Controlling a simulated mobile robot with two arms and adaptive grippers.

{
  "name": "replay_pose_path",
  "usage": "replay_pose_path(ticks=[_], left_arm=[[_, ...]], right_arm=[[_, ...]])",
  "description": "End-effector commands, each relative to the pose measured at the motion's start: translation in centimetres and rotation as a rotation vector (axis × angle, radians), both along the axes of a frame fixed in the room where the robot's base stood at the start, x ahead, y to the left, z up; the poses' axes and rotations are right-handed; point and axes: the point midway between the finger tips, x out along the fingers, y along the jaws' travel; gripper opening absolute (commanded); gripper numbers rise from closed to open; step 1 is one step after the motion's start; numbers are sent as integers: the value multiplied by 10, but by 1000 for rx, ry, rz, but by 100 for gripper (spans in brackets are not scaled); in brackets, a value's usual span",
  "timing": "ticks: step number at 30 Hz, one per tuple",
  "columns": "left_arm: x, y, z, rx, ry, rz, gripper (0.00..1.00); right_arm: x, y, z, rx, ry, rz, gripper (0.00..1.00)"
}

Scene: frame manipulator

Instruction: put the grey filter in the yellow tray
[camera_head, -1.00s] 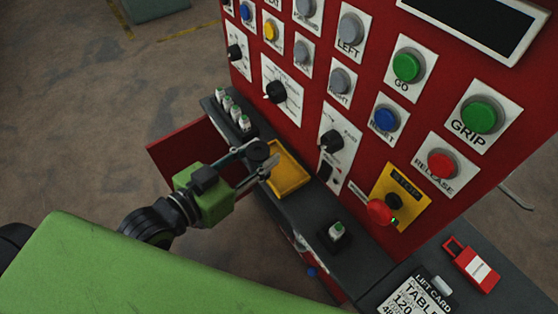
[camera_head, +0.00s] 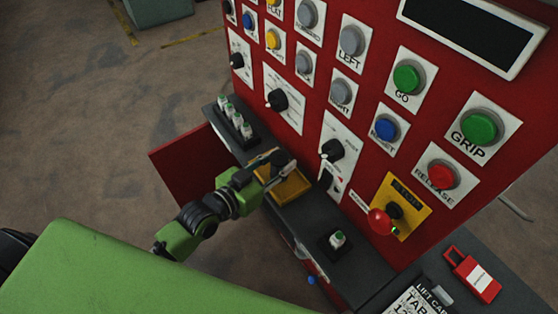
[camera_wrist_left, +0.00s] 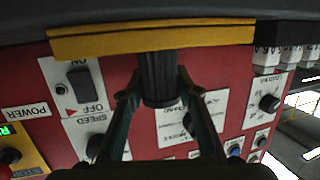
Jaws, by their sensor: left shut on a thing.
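The yellow tray (camera_head: 290,190) sits on the dark shelf below the red panel. Its edge also shows along the top of the left wrist view (camera_wrist_left: 90,44). My left gripper (camera_head: 272,166) comes in from the left at the tray and is shut on the dark grey cylindrical filter (camera_head: 281,158). In the left wrist view, the filter (camera_wrist_left: 161,75) is between the two fingertips and overlaps the tray's edge. In the head view it appears over the tray's far part; I cannot tell if it touches the tray. My right gripper is not in view.
The red panel (camera_head: 365,75) with buttons and knobs rises close behind the tray. Several small white-and-green items (camera_head: 236,120) stand on the shelf left of the tray, and another (camera_head: 337,239) stands to its right. A red emergency knob (camera_head: 380,221) juts out at right.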

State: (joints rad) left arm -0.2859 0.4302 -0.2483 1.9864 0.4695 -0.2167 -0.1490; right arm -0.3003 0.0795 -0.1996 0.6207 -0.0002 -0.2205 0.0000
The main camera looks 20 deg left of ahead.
Motion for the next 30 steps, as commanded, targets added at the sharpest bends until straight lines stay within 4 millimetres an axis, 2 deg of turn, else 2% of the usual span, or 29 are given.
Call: replay_pose_path(ticks=[10,11,12,24,30], left_arm=[[0,0,-3,0,-2,0,10],[0,0,-2,0,-2,0,39],[0,0,-2,0,-2,0,48],[0,0,2,0,-1,0,48],[-22,10,3,2,0,-1,48]], right_arm=[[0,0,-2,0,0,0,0],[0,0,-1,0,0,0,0],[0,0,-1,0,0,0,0],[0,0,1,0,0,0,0],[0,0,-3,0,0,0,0]])
